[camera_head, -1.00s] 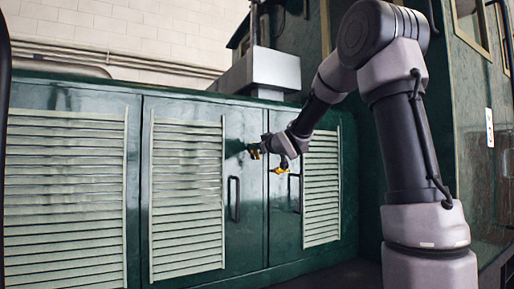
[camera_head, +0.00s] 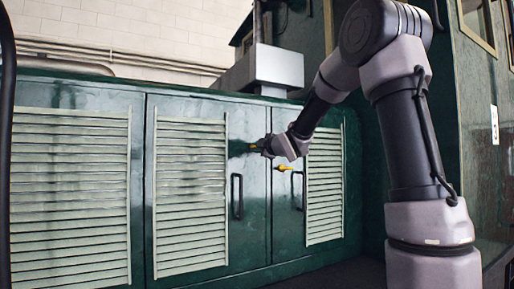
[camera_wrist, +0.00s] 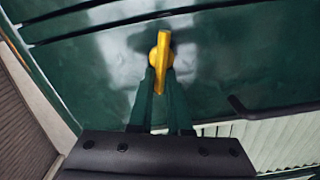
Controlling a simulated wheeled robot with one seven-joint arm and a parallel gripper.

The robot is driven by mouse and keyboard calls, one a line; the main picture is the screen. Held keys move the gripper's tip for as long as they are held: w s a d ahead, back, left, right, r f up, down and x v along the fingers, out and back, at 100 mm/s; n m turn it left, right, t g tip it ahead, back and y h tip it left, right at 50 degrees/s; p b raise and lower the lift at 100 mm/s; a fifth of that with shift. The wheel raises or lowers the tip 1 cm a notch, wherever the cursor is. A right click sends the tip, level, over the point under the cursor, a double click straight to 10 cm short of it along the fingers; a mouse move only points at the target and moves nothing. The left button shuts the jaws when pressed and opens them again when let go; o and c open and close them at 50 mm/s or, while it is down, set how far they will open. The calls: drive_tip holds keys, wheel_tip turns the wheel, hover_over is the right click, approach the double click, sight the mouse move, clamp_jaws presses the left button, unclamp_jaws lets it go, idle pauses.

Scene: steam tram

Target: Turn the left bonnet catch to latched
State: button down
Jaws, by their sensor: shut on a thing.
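The left bonnet catch (camera_wrist: 161,55) is a yellow lever on a round boss on the dark green bonnet side. In the wrist view it runs nearly up and down the picture. My gripper (camera_wrist: 161,82) has its two green fingers close on either side of the lever, shut on it. In the head view my gripper (camera_head: 252,147) is against the panel near the upper right of the middle louvred door, and the left catch is mostly hidden by it. A second yellow catch (camera_head: 284,168) sits lower right, on the right door, pointing roughly sideways.
Black bar handles (camera_head: 237,196) stand out from the doors just below the catches. Pale louvre panels (camera_head: 190,195) cover much of the doors. A grey box (camera_head: 275,70) stands on the bonnet top. The green cab wall (camera_head: 480,130) rises at the right.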

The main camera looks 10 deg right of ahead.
drive_tip(key=shift+f+n, duration=0.25)
drive_tip(key=shift+n, duration=1.25)
drive_tip(key=c, duration=0.9)
unclamp_jaws()
drive_tip(key=shift+o, duration=0.2)
drive_tip(key=v, duration=1)
drive_tip(key=shift+s, duration=0.4)
